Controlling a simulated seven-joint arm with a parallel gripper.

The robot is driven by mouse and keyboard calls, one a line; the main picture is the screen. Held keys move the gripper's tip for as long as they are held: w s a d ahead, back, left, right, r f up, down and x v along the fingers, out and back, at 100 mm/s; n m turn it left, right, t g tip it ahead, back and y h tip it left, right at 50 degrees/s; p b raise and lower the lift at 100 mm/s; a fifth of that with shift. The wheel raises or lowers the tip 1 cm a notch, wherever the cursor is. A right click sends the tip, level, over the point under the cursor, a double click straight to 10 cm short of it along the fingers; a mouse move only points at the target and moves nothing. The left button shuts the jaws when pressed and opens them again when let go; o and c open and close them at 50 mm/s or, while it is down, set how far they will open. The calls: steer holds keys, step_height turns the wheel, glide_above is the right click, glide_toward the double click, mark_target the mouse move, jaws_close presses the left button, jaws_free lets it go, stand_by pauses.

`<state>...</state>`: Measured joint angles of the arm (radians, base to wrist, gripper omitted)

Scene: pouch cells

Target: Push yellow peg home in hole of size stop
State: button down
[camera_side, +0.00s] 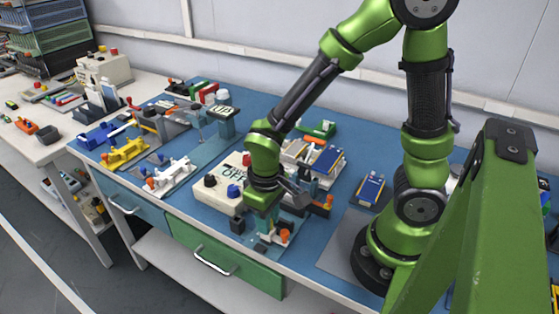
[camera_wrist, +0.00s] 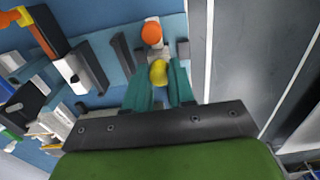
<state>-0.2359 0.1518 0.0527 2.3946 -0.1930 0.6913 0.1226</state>
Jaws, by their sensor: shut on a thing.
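The yellow peg (camera_wrist: 158,72) shows its round top between the fingertips of my gripper (camera_wrist: 161,78) in the wrist view. My teal fingers are shut on it. The size stop appears to be the small pale block (camera_wrist: 153,53) close against the peg, with an orange knob (camera_wrist: 152,33) at its far end. In the side view my gripper (camera_side: 263,245) points down at the front edge of the blue table, and the orange knob (camera_side: 285,235) is just right of it. The yellow peg is hidden there. The hole is covered, so I cannot tell how deep the peg sits.
A white box with knobs and "OFF" lettering (camera_side: 222,190) stands left of my gripper. A black block (camera_side: 237,225) is close on the left. Yellow (camera_side: 124,154) and white (camera_side: 171,174) fixtures stand farther left. The table's front edge is close.

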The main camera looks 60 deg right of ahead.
steer(key=shift+f, duration=0.25)
steer(key=c, duration=0.9)
jaws_free()
step_height(320, 180, up, 17)
steer(key=shift+f, duration=0.1)
steer(key=d+r+m+t, duration=0.1)
steer(key=t, duration=0.1)
steer(key=s+d+r+m+t+y, duration=0.1)
steer(key=d+t, duration=0.1)
steer(key=s+d+r+m+t+y, duration=0.1)
steer(key=m+t, duration=0.1)
steer(key=t, duration=0.1)
steer(key=shift+s+d+r, duration=0.2)
steer(key=shift+r, duration=0.05)
